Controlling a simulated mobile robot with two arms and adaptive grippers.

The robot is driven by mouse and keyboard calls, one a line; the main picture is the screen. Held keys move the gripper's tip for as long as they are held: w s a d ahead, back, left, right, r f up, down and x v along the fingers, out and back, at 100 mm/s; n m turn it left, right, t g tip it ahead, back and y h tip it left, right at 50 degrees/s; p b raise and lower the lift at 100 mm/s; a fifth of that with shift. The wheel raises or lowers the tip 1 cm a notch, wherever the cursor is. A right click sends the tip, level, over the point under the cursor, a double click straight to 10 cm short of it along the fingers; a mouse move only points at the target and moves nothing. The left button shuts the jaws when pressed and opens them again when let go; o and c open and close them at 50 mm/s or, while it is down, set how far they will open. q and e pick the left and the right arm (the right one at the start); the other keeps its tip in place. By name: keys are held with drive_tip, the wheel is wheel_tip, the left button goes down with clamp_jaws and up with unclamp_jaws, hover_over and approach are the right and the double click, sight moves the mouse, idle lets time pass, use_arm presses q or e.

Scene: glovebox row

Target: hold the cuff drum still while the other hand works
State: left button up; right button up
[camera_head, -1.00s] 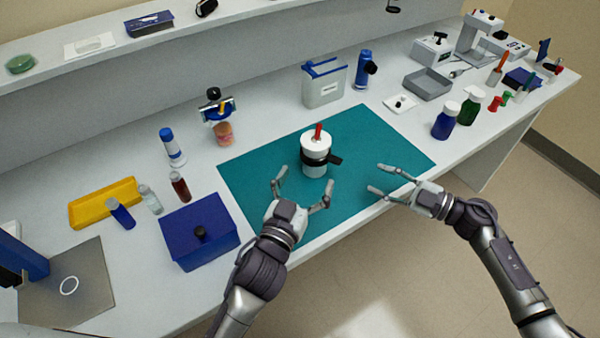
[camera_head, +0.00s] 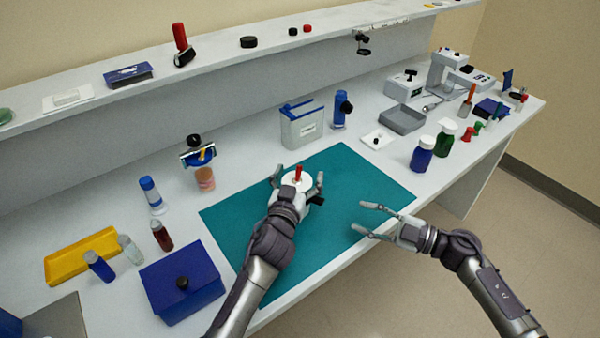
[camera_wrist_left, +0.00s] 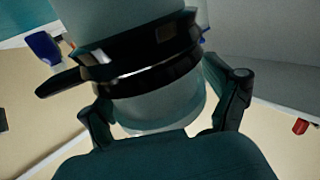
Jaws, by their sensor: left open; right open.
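The cuff drum (camera_head: 292,181), a white cylinder with a red piece on top, stands on the teal mat (camera_head: 235,222). In the left wrist view the drum (camera_wrist_left: 165,108) fills the upper middle, with a black band around it and a black tab pointing left. My left gripper (camera_head: 298,179) is open around the drum, one finger on each side. Contact between fingers and drum cannot be told. The gripper hides most of the drum's lower part in the head view. My right gripper (camera_head: 361,219) is open and empty over the mat's right part.
A blue box (camera_head: 182,283) with a black knob and a yellow tray (camera_head: 82,256) lie on the left. A clear bin with a blue lid (camera_head: 302,124) stands behind the mat. Blue and green bottles (camera_head: 422,154) stand on the right. The mat's right half is mostly free.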

use_arm(q)
drive_tip(key=shift+w+d, duration=0.15)
drive_tip(key=shift+w, duration=0.25)
drive_tip(key=shift+c, duration=0.2)
drive_tip(key=c, duration=1.1)
